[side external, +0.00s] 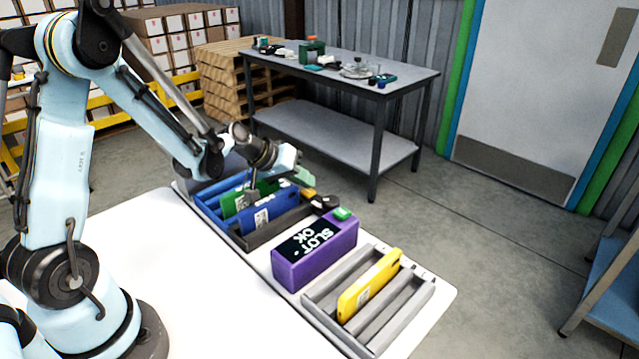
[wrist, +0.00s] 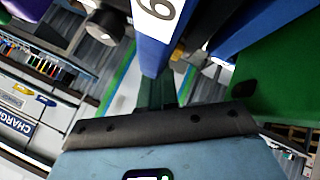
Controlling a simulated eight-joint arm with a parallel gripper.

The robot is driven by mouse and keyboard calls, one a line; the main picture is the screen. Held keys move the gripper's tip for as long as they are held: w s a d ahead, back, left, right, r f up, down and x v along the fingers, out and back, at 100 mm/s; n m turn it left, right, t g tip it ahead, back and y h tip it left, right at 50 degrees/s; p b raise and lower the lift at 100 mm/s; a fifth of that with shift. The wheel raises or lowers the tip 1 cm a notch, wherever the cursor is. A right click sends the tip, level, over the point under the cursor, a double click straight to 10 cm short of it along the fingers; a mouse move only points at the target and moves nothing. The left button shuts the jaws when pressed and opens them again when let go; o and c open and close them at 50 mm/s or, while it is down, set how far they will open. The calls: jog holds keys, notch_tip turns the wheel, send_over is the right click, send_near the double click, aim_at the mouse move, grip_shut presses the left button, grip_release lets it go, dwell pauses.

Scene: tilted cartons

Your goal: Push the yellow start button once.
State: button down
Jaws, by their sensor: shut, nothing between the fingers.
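A small yellow piece (side external: 309,194), which looks like the yellow start button, shows behind the purple box, next to a black round part (side external: 324,203). My gripper (side external: 304,177) is close above it at the end of the outstretched arm. Whether the fingertips touch it cannot be told. In the wrist view my gripper's dark green fingers (wrist: 157,94) are shut together, with nothing between them.
A blue carton (side external: 270,213) and a green carton (side external: 235,203) lean in a rack beside my gripper. A purple box (side external: 290,270) reads "SLOT OK" and has a green top piece (side external: 343,213). A yellow carton (side external: 365,288) leans in a grey rack (side external: 402,298). The white tabletop (side external: 190,275) is clear.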

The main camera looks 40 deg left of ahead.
aim_at(303, 192)
jog(key=shift+f, duration=0.6)
dwell(0.9)
jog(key=shift+r, duration=0.9)
jog(key=shift+r, duration=0.1)
jog(key=shift+r, duration=2.45)
